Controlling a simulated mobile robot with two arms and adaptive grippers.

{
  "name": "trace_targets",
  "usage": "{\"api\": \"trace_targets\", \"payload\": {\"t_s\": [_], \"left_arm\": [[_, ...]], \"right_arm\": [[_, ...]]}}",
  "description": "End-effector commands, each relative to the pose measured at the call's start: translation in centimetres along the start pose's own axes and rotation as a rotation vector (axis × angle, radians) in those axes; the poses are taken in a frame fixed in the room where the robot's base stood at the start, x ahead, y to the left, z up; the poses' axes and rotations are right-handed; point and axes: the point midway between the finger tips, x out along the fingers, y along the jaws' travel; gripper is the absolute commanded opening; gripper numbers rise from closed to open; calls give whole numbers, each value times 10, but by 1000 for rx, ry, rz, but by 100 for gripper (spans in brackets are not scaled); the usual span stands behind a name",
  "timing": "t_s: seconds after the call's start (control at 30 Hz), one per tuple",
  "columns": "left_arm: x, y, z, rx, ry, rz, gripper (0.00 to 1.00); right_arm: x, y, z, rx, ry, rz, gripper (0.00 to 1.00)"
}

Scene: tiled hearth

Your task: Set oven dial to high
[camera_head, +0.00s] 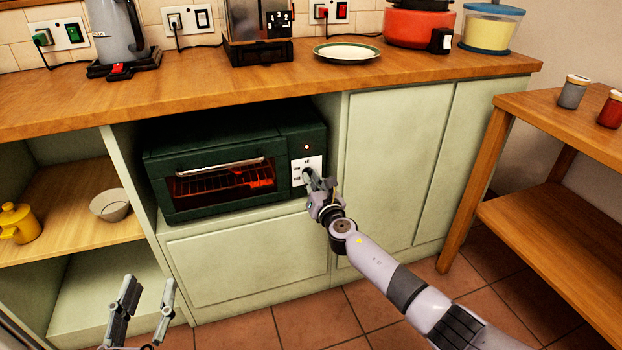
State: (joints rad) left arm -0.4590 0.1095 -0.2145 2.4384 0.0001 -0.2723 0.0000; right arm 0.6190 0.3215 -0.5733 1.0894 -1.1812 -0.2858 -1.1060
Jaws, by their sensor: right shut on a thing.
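A dark green toaster oven (225,140) sits in the open bay under the counter. Its glass door is closed, with a horizontal handle, and an orange glow shows inside. A white dial panel (299,164) is on the front's right side, with a small red light above it. My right gripper (311,180) is at this panel, shut on the oven dial, which its fingers mostly hide. I cannot read the dial's setting. My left gripper (145,290) is open and empty, low in front of the cabinet and apart from the oven.
The wooden counter (260,86) above holds a kettle (117,35), a plate (346,53) and a red cooker (415,27). A bowl (110,205) and a yellow pot (17,222) stand on the left shelf. A wooden side table (540,120) stands at right. The tiled floor in front is clear.

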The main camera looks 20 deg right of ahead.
Motion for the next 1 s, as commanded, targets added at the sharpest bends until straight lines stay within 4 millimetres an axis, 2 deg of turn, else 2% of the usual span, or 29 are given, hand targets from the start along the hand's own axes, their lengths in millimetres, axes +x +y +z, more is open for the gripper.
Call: {"api": "trace_targets", "payload": {"t_s": [0.2, 0.43, 1.0], "left_arm": [[-4, -3, 22, 3, -125, -7, 40], [-8, -5, 37, 4, -209, -12, 40], [-11, -6, 44, 5, -247, -14, 40]], "right_arm": [[0, 0, -1, -152, 3, 1, 0], [0, -1, -1, -248, 2, 1, 0], [0, -1, -2, -289, 3, 1, 0]]}}
